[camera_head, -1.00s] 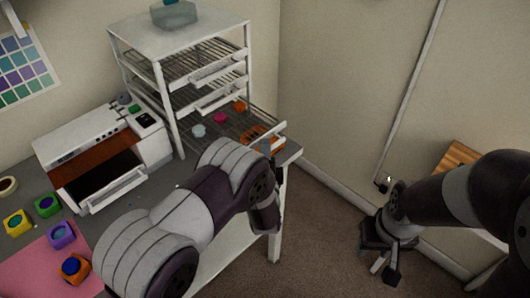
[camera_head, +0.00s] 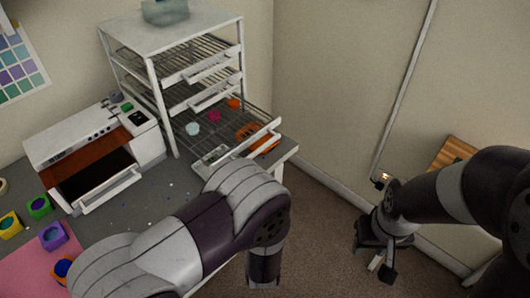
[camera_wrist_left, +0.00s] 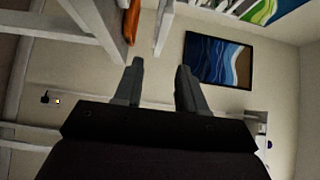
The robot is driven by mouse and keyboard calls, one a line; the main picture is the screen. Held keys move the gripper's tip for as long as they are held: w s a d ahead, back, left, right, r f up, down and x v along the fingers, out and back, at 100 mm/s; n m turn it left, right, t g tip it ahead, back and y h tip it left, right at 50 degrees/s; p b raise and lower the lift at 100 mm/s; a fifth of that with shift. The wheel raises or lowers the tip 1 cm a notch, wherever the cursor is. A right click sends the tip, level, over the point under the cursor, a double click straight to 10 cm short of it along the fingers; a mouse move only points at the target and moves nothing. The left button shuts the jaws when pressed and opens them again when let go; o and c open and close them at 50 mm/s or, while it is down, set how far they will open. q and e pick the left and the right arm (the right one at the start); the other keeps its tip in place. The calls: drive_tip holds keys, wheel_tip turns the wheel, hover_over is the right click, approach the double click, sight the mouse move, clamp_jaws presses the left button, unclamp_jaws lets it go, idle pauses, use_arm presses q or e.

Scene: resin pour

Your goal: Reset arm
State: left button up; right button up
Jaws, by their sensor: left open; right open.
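My right gripper (camera_head: 384,266) hangs over the floor at the right of the head view, its fingers apart and empty. My left arm reaches in from below in the head view and bends down past the table's right edge; its gripper is hidden there. In the left wrist view my left gripper (camera_wrist_left: 158,85) shows two dark fingers standing apart with nothing between them. A white rack (camera_head: 150,72) stands on the table. Its lowest shelf (camera_head: 196,155) is pulled out and bears several small coloured pieces, among them an orange one (camera_head: 249,132).
A white oven-like box (camera_head: 72,138) with an open front stands left of the rack. Several coloured moulds, such as a purple one (camera_head: 53,236), lie near a pink mat (camera_head: 25,271). A wooden top (camera_head: 455,152) stands right. Carpet between is clear.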

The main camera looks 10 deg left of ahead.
use_arm(q)
drive_tip(key=s+d+f+n+g+h, duration=0.3)
drive_tip(key=s+f+n+g, duration=0.55)
drive_tip(key=f+g, duration=0.3)
drive_tip(key=s+a+r+n+g, duration=0.2)
drive_tip(key=a+r+n, duration=0.2)
drive_tip(key=a+r, duration=0.2)
drive_tip(key=s+a+r+n+g, duration=0.3)
drive_tip(key=a+r+n, duration=0.1)
drive_tip(key=a+r, duration=0.3)
drive_tip(key=shift+s+a+r+y, duration=0.2)
drive_tip(key=shift+s+a+y, duration=0.15)
drive_tip(key=shift+a, duration=0.85)
